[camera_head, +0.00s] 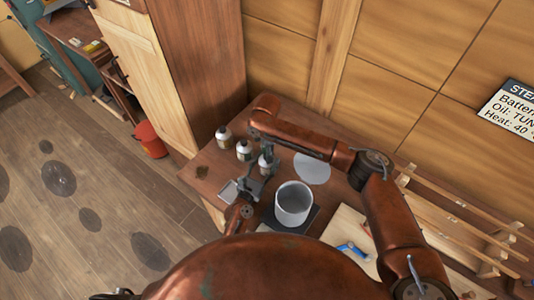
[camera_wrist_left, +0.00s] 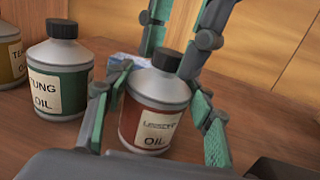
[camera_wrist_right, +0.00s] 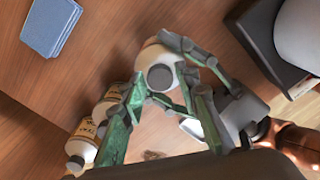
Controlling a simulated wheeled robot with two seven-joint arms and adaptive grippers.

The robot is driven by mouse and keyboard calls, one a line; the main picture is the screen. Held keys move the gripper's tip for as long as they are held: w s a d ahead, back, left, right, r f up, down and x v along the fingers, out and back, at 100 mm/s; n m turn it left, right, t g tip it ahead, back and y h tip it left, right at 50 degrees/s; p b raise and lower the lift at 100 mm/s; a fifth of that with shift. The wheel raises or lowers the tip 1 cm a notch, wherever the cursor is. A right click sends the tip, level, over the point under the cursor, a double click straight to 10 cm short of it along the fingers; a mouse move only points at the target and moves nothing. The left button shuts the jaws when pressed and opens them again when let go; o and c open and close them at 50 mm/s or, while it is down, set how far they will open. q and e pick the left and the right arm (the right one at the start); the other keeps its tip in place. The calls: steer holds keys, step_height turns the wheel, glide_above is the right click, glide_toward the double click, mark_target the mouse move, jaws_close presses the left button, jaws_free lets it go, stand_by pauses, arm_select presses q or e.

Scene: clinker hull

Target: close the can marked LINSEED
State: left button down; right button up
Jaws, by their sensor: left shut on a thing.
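The LINSEED can (camera_wrist_left: 152,122), white with a red label, stands upright on the bench in the left wrist view with a dark cap (camera_wrist_left: 167,60) on top. My left gripper (camera_wrist_left: 158,82) is shut on its body, one finger on each side. My right gripper reaches in from above with its fingers apart around the cap; they show at the top of the left wrist view (camera_wrist_left: 178,38). In the right wrist view the round cap (camera_wrist_right: 161,77) lies between the fingers. Whether the cap is fully seated I cannot tell. In the head view both grippers partly hide the can (camera_head: 266,160).
The green-labelled TUNG can (camera_wrist_left: 60,75) and another can (camera_wrist_left: 10,50) stand in a row to the left. A white pot (camera_head: 293,205) on a dark plate and a pale disc (camera_head: 312,168) are close by. A blue-handled tool (camera_head: 351,248) lies on a board to the right.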

steer(key=shift+o, duration=1.1)
steer(key=shift+r, duration=2.25)
step_height(320, 180, up, 3)
steer(key=shift+w+f+n, duration=0.15)
steer(key=shift+f+n, duration=0.05)
steer(key=shift+n, duration=0.5)
steer(key=shift+r+n, duration=0.4)
steer(key=shift+r, duration=0.05)
